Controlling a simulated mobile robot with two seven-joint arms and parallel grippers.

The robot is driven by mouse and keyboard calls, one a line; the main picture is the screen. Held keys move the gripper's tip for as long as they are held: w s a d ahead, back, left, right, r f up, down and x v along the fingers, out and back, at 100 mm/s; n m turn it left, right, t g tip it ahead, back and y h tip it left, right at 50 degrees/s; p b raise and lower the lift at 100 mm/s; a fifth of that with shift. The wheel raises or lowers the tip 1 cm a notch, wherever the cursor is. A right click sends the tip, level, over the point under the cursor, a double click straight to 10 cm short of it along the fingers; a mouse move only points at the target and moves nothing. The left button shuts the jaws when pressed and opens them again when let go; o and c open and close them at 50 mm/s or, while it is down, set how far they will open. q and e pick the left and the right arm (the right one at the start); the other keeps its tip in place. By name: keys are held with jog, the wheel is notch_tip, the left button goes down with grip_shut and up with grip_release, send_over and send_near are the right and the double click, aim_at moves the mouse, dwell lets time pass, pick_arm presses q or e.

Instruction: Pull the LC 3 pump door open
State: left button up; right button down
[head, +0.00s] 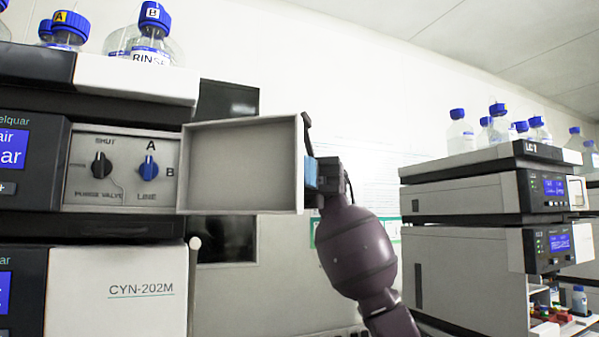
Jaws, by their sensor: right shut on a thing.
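The pump door (243,166) is a grey, shallow, tray-like panel. It stands swung open to the right of the pump front in the left stack, with its inner face showing. Behind the doorway is a valve panel (122,196) with a black purge valve knob (101,165) and a blue line knob (149,168). My right gripper (310,172) is shut on the door's free right edge, with a blue finger pad against it. My left gripper is not in view. No LC 3 label is readable.
Blue-capped bottles (152,34) stand on top of the left stack. A lower module (118,291) marked CYN-202M sits below the pump. Another stack (465,195) labelled LC 1, with bottles on top, stands at the right. A gap with wall behind lies between the stacks.

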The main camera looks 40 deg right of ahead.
jog(key=shift+w+d, duration=0.1)
jog(key=shift+w, duration=0.1)
dwell(0.5)
jog(key=c, duration=1.3)
grip_release()
jog(key=shift+w+d, duration=0.1)
jog(key=v, duration=1)
jog(key=shift+w+d+b, duration=0.15)
jog(key=shift+d+b, duration=0.1)
jog(key=shift+b, duration=0.1)
